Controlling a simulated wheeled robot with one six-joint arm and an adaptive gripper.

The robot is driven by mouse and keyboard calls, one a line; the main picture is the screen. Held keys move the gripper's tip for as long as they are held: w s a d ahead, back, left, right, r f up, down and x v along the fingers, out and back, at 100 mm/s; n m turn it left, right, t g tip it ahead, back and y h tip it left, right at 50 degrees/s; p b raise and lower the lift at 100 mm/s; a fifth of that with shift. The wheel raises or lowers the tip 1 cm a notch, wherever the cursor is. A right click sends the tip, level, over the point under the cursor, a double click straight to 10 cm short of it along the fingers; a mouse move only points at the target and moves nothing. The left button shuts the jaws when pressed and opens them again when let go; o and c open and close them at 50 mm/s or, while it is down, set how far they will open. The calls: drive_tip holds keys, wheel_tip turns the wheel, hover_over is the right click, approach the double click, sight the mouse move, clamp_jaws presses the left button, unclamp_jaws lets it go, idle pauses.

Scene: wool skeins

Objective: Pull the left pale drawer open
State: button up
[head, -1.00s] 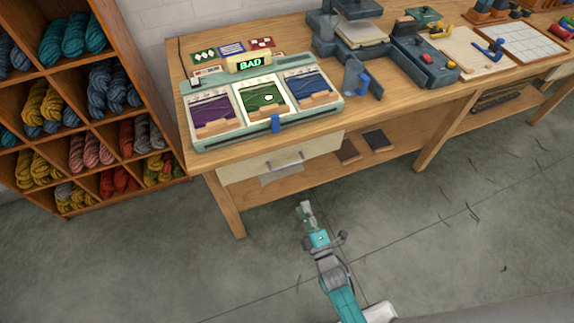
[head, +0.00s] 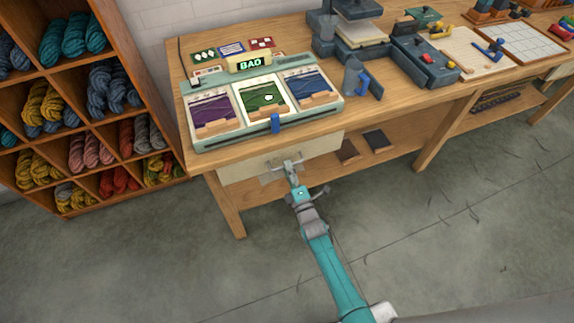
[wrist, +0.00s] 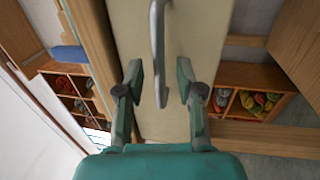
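The left pale drawer (head: 237,168) sits under the table's left part, and its front looks flush with the table frame. My gripper (head: 287,164) is at its grey bar handle in the head view and hides most of the handle. In the wrist view the handle (wrist: 157,35) runs lengthwise across the pale drawer front (wrist: 197,35). My gripper (wrist: 159,73) is open there, with one finger on each side of the handle's near end. A gap shows between each finger and the bar.
A shelf of wool skeins (head: 100,100) stands at left. Dark flat pieces (head: 375,139) lie on the lower shelf. The floor in front is clear.

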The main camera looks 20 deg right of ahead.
drive_tip(key=shift+w+r, duration=0.15)
drive_tip(key=shift+w, duration=0.65)
clamp_jaws()
drive_tip(key=shift+s, duration=0.1)
